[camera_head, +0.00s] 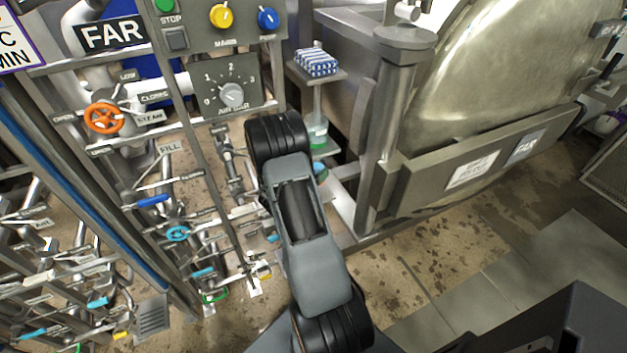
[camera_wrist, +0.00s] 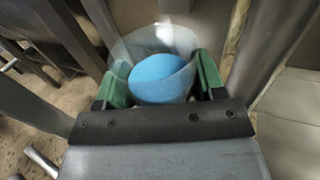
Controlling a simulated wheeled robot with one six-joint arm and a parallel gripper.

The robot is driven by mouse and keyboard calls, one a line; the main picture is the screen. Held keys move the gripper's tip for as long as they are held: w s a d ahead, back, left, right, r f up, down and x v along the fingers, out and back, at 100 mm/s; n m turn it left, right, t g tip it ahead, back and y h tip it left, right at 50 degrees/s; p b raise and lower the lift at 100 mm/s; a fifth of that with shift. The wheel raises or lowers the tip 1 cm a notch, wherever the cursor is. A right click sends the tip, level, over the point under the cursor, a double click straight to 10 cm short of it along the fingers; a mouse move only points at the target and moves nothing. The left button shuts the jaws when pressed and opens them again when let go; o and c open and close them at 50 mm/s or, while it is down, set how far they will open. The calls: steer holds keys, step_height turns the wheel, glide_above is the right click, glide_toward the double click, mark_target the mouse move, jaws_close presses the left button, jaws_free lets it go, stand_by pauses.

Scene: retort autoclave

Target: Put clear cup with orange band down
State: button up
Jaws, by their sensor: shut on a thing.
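In the wrist view my gripper (camera_wrist: 160,78) has its two green fingers closed on the sides of a clear cup (camera_wrist: 182,42). A blue round surface (camera_wrist: 160,80) shows in or through the cup. In the head view my arm covers most of the gripper. A small blue and green patch (camera_head: 319,170) shows just past the arm, low beside the vessel frame; I cannot tell whether it is the cup or gripper. What lies directly under the cup is hidden.
Valves and pipes crowd the left. Floor (camera_head: 450,245) is open at lower right.

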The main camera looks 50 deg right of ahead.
step_height(320, 180, down, 4)
steer(key=b, duration=0.2)
steer(key=shift+f+b, duration=0.15)
steer(key=shift+b, duration=0.15)
steer(key=shift+w+d, duration=0.1)
steer(key=shift+w, duration=0.1)
steer(key=shift+f, duration=0.1)
steer(key=o, duration=1)
steer(key=shift+o, duration=0.2)
